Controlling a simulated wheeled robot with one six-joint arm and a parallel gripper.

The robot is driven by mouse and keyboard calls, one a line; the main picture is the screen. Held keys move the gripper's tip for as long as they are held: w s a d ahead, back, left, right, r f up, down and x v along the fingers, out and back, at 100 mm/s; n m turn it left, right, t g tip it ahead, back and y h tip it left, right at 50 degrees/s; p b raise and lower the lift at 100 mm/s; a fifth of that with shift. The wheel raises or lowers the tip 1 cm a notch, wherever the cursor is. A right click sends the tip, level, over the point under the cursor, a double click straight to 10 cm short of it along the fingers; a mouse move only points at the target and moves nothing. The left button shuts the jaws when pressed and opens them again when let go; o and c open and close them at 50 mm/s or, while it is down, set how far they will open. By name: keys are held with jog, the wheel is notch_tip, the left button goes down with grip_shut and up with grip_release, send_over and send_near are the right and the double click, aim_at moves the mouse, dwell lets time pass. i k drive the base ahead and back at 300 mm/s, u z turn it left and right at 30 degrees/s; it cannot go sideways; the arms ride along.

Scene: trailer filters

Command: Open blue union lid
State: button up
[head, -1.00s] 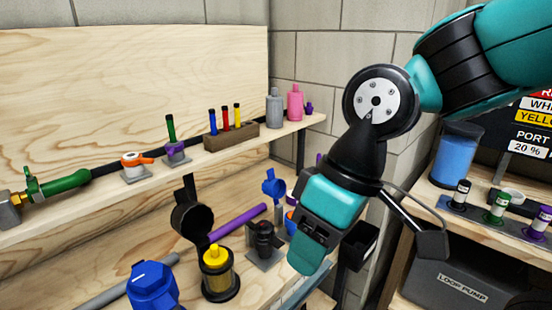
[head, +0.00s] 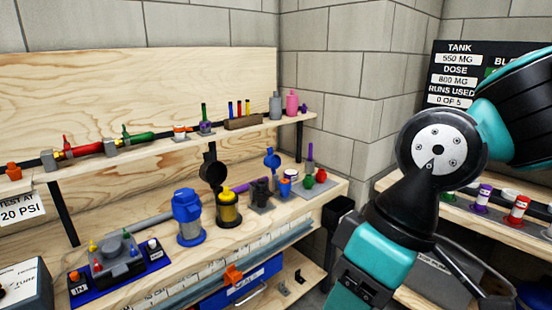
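A blue canister with a blue cap (head: 187,205) and a grey lower body stands upright on the workbench, left of centre. A smaller round blue lid (head: 272,160) stands raised above the fittings near the bench's back right. I cannot tell for certain which blue part is the union lid. My gripper (head: 362,280) is at the lower right, to the right of both and apart from them. Its fingertips are cut off by the bottom edge, so its opening is hidden.
A yellow and black canister (head: 228,208) stands right of the blue one, with a raised black lid (head: 212,170) behind it. A shelf (head: 150,153) with valves and bottles runs above the bench. A block wall and side bench (head: 385,185) bound the right.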

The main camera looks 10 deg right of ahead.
aim_at(270, 150)
jog(key=z, duration=0.9)
jog(key=i, duration=1.05)
jog(key=u, duration=0.55)
jog(key=i, duration=0.6)
jog(key=u, duration=0.65)
